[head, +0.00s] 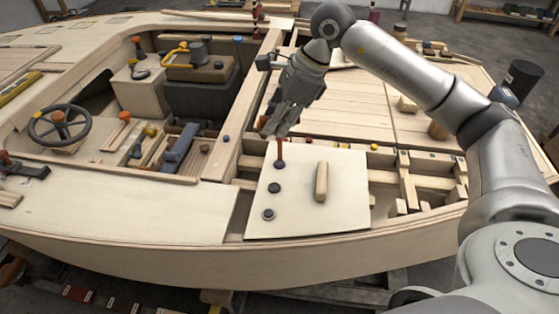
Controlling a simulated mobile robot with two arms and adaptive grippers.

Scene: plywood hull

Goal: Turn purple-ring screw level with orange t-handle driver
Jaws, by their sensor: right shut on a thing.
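My right gripper (276,130) reaches in from the upper right and points down over the pale plywood panel (330,215). It is shut on the orange t-handle driver (281,150). The driver's orange-red shaft shows below the fingers, close to upright; its handle is mostly hidden by the gripper. The shaft's lower end meets a dark, purplish screw (280,165) at the panel's upper left. I cannot tell from this view how high that screw stands. Two more dark screws, a middle one (274,188) and a lower one (268,214), sit below it. My left gripper is not in view.
Open framing with small blocks (405,180) lies to the right. A steering wheel (59,125) and a cockpit with loose tools lie to the left. The panel's lower right is clear.

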